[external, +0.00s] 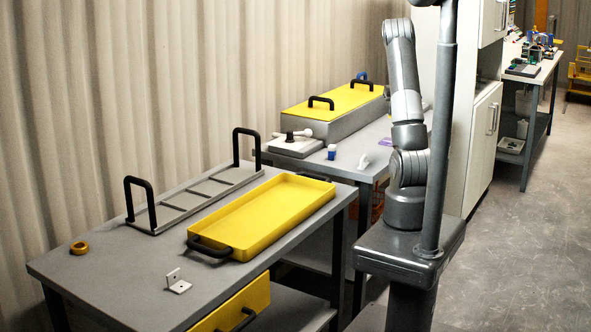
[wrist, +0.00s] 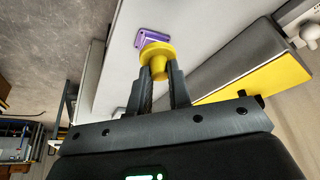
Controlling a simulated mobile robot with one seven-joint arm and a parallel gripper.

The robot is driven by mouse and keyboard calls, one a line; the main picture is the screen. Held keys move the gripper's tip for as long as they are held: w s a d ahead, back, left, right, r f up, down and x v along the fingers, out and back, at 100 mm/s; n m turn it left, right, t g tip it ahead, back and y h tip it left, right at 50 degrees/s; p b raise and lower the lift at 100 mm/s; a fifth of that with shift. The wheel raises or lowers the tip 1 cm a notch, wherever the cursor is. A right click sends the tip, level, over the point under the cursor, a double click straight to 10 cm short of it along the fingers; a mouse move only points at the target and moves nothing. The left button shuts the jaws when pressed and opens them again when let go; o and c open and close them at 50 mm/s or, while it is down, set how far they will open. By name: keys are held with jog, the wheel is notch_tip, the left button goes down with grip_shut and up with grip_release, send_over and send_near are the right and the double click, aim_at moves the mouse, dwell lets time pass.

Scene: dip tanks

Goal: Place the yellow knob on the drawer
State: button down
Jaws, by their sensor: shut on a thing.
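The yellow knob (wrist: 157,52) is between the fingertips of my gripper (wrist: 160,76) in the wrist view. My gripper is shut on it, with the round yellow head standing out past the fingertips. A yellow drawer (external: 234,310) with a dark handle is under the front table in the external view, partly cut off by the lower edge. My gripper and the knob do not show in the external view, where only part of my arm is seen.
A purple item (wrist: 150,38) lies on the grey table beyond the knob. A grey tank with a yellow lid (external: 335,98) stands on the back table. A yellow tray (external: 262,217), a metal rack (external: 208,187), a brass ring (external: 79,248) and a small bracket (external: 178,284) are on the front table.

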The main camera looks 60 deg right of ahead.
jog(key=r, duration=0.7)
jog(key=shift+w+a, duration=0.1)
jog(key=shift+w, duration=0.2)
jog(key=w+a+n+t+y, duration=0.1)
jog(key=w+a+n, duration=0.3)
jog(key=w+a, duration=0.9)
jog(key=w+a+n+y, duration=0.1)
jog(key=w+a+n, duration=0.2)
jog(key=w+a, duration=1.05)
jog(key=w+a+n+y, duration=0.1)
jog(key=w+a+n, duration=0.25)
jog(key=a, duration=0.85)
jog(key=w+a+n+y, duration=0.15)
jog(key=w+a, duration=0.35)
jog(key=a, duration=0.8)
jog(key=w+a+n+y, duration=0.1)
jog(key=w+a+n, duration=0.3)
jog(key=a, duration=0.8)
jog(key=s+a+n, duration=0.1)
jog(key=a, duration=1.3)
jog(key=n+g+y, duration=0.2)
jog(key=n+g, duration=0.2)
jog(key=n, duration=0.4)
send_over(153, 306)
jog(key=d, duration=0.2)
notch_tip(153, 306, down, 18)
jog(key=shift+s+a+f, duration=0.2)
jog(key=shift+a+f, duration=0.05)
jog(key=shift+f, duration=1.9)
